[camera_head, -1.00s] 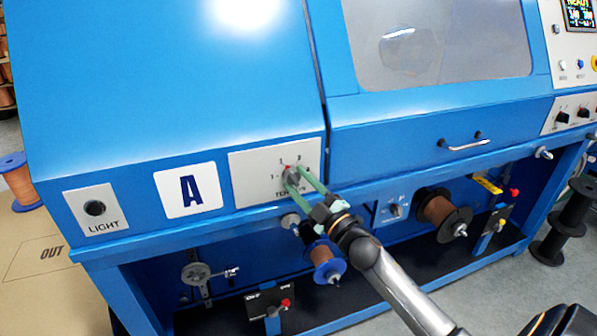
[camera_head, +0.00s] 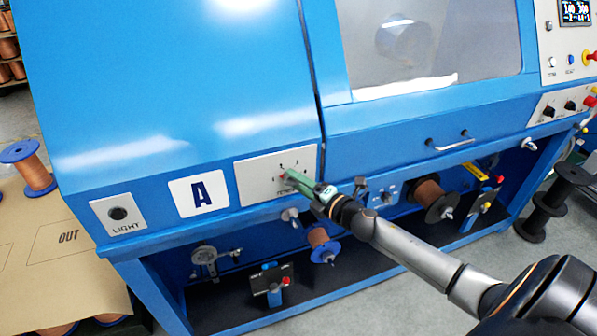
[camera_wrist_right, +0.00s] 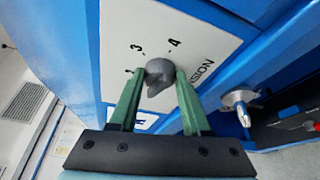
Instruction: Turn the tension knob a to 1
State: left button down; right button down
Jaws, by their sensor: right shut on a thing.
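The tension knob (camera_wrist_right: 158,73) is a grey knob on a pale panel (camera_head: 250,185) beside the big A label (camera_head: 199,195). In the right wrist view the printed 3 and 4 show near it; another mark is partly hidden by the left finger. My right gripper (camera_head: 288,178), with green fingers, is shut on the knob, one finger on each side in the wrist view (camera_wrist_right: 159,80). In the head view the fingers hide most of the knob. I cannot clearly read which number it points to. My left gripper is not in view.
The blue machine's front edge and a metal stud (camera_head: 291,215) lie just below the panel. The LIGHT button (camera_head: 118,214) is at the left. Wire spools (camera_head: 428,192) hang beneath. A drawer handle (camera_head: 450,143) is to the right.

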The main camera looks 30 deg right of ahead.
jog(key=shift+r+n+g+h+p, duration=0.2)
jog(key=shift+n+g+h+p, duration=0.15)
jog(key=shift+n+p, duration=0.6)
jog(key=shift+f+n, duration=0.1)
jog(key=shift+n, duration=0.15)
jog(key=shift+c, duration=1.8)
grip_release()
jog(key=b+v, duration=0.1)
jog(key=v, duration=1.1)
jog(key=shift+s+r, duration=0.2)
jog(key=shift+s, duration=0.05)
